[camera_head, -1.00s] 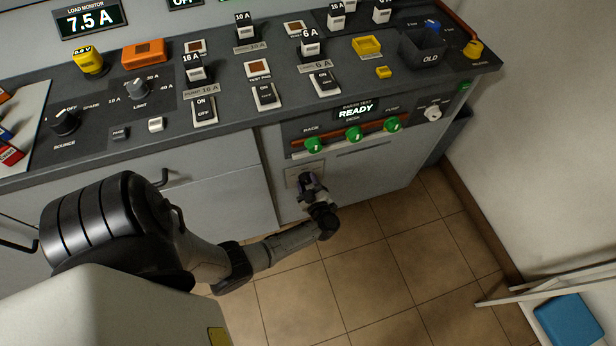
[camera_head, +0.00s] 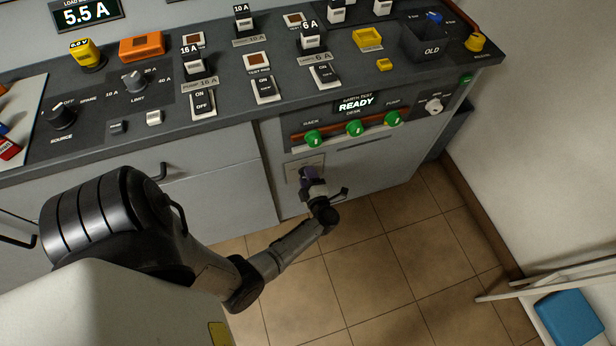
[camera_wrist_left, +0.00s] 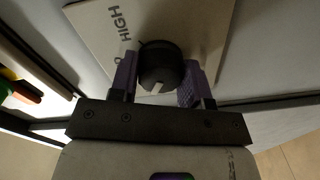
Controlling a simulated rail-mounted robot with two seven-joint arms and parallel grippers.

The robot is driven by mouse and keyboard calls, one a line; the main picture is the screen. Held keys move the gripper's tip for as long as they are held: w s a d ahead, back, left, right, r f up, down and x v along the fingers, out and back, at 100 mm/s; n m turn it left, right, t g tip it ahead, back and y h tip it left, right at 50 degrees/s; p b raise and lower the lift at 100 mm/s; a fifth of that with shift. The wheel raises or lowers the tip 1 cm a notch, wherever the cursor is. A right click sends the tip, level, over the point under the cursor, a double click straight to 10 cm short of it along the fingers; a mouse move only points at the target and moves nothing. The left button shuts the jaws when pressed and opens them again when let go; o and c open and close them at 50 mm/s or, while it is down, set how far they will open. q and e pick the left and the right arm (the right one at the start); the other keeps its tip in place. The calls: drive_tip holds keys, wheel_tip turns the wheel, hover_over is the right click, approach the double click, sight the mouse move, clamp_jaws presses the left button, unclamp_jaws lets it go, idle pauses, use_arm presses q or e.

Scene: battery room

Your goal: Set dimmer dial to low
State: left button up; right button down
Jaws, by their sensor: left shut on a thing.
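The dimmer dial (camera_wrist_left: 161,62) is a round black knob with a pale pointer mark, in the left wrist view. It sits on a beige plate (camera_wrist_left: 95,20) lettered HIGH at the upper left; its mark points toward my gripper's base, away from HIGH. My left gripper (camera_wrist_left: 160,75) is shut on the dial, one purple finger on each side. In the head view, my left gripper (camera_head: 308,180) is at the plate (camera_head: 291,168) on the cabinet front and hides the dial. No LOW lettering is readable. My right gripper is not in view.
Green knobs (camera_head: 354,129) sit just above the plate on the cabinet front. The load monitor (camera_head: 87,15) reads 5.5 A. Switches and breakers cover the worktop. Tiled floor (camera_head: 380,270) is open below; a blue-topped item (camera_head: 568,317) is at the lower right.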

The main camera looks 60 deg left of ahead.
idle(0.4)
use_arm(q)
drive_tip(key=o, duration=0.9)
